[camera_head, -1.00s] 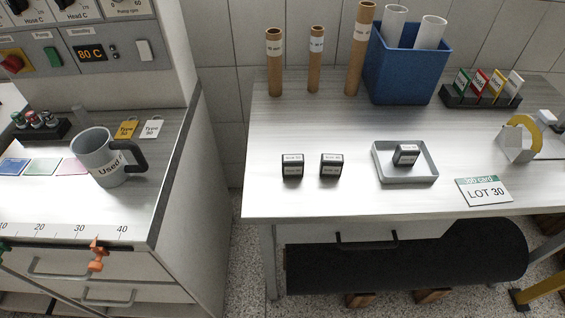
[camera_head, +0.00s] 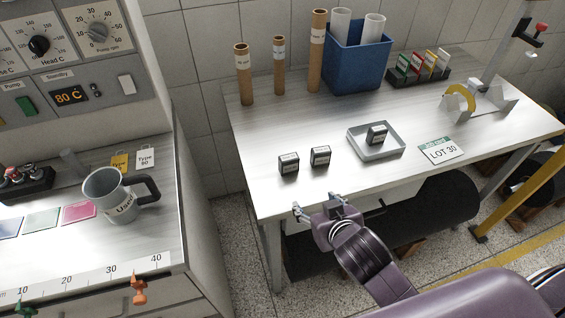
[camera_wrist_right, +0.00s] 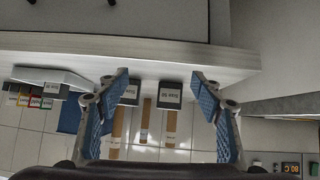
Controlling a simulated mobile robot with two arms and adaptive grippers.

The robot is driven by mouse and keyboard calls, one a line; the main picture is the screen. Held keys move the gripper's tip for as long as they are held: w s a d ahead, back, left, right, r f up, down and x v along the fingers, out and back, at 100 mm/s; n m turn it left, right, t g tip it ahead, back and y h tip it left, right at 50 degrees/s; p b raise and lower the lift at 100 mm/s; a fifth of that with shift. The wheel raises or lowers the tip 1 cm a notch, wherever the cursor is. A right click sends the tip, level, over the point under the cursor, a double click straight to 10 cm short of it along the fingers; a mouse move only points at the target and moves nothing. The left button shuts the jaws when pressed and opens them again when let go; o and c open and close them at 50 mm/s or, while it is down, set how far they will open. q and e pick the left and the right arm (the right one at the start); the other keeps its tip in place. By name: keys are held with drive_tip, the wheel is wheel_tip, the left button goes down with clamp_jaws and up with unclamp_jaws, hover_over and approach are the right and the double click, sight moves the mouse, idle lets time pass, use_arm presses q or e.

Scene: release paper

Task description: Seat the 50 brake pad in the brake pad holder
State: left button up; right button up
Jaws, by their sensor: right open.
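Two small dark blocks with white label tops, a left one (camera_head: 289,163) and a right one (camera_head: 320,157), stand near the front edge of the right table. A third labelled block (camera_head: 377,134) stands in a shallow grey tray (camera_head: 361,152). My right gripper (camera_head: 318,206) is open and empty, just off the table's front edge, below the two blocks. In the right wrist view, its blue-padded fingers (camera_wrist_right: 159,80) are apart with the two blocks beyond them. My left gripper is not in view.
Brown tubes (camera_head: 279,66) and a blue bin (camera_head: 356,62) stand at the back. A LOT 30 card (camera_head: 441,150), a tape dispenser (camera_head: 466,103) and a card rack (camera_head: 419,73) are to the right. A mug (camera_head: 117,199) is on the left counter.

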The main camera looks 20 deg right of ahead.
sight(290, 160)
drive_tip(key=w+r+t, duration=0.1)
drive_tip(key=w, duration=0.1)
drive_tip(key=w+a+r+t, duration=0.1)
drive_tip(key=w+r, duration=0.1)
drive_tip(key=w+a+r+t+y, duration=0.1)
drive_tip(key=w, duration=0.1)
drive_tip(key=shift+w+a+r, duration=0.15)
drive_tip(key=shift+w+r, duration=0.05)
drive_tip(key=shift+r, duration=0.05)
drive_tip(key=shift+w+a+f, duration=0.1)
drive_tip(key=shift+w, duration=0.4)
drive_tip(key=shift+w+a+f, duration=0.1)
drive_tip(key=shift+w, duration=0.4)
drive_tip(key=p+x, duration=0.1)
drive_tip(key=x, duration=0.4)
drive_tip(key=shift+d+p, duration=0.2)
drive_tip(key=shift+p, duration=0.15)
drive_tip(key=shift+w+f, duration=0.2)
drive_tip(key=shift+w, duration=0.05)
drive_tip(key=shift+a, duration=0.1)
drive_tip(key=c, duration=1.2)
drive_tip(key=shift+c, duration=0.9)
drive_tip(key=shift+r, duration=0.15)
